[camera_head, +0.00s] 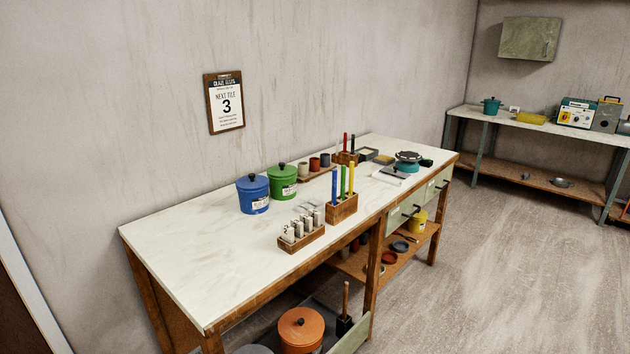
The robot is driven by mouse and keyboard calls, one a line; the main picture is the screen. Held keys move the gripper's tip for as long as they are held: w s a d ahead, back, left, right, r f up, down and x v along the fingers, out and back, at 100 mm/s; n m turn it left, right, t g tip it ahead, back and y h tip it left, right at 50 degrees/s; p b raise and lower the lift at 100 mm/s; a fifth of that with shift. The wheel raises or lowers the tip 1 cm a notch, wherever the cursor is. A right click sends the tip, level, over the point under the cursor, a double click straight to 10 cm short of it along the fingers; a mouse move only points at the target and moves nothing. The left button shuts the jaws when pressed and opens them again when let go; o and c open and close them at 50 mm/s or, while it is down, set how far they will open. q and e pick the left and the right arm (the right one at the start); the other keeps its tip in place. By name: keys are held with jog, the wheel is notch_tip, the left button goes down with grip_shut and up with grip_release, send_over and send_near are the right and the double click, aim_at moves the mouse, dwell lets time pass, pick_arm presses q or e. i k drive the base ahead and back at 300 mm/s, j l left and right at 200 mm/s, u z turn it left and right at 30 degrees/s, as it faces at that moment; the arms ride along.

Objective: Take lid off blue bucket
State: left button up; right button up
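The blue bucket (255,200) stands upright on the long white-topped table, toward its back edge near the wall. Its blue lid (252,183), with a dark round knob, sits on top of it. A label shows on the bucket's front. A green bucket (284,187) with a green lid stands close beside it on the right. Neither of my grippers shows in the head view.
The table's left end (200,250) is bare. Right of the buckets stand a wooden block with tall coloured rods (342,207) and a rack of pale cylinders (301,236). An orange lidded bucket (301,330) is below the table. Floor (480,270) is open at the right.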

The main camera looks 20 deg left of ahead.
aim_at(253, 181)
jog(key=j+z, duration=0.85)
jog(key=k+j+z, duration=0.25)
jog(key=j+z, duration=0.25)
jog(key=j, duration=0.2)
jog(key=k+j, duration=0.25)
jog(key=j, duration=0.15)
jog(key=k+j+z, duration=0.15)
jog(key=j, duration=0.3)
jog(key=k, duration=0.05)
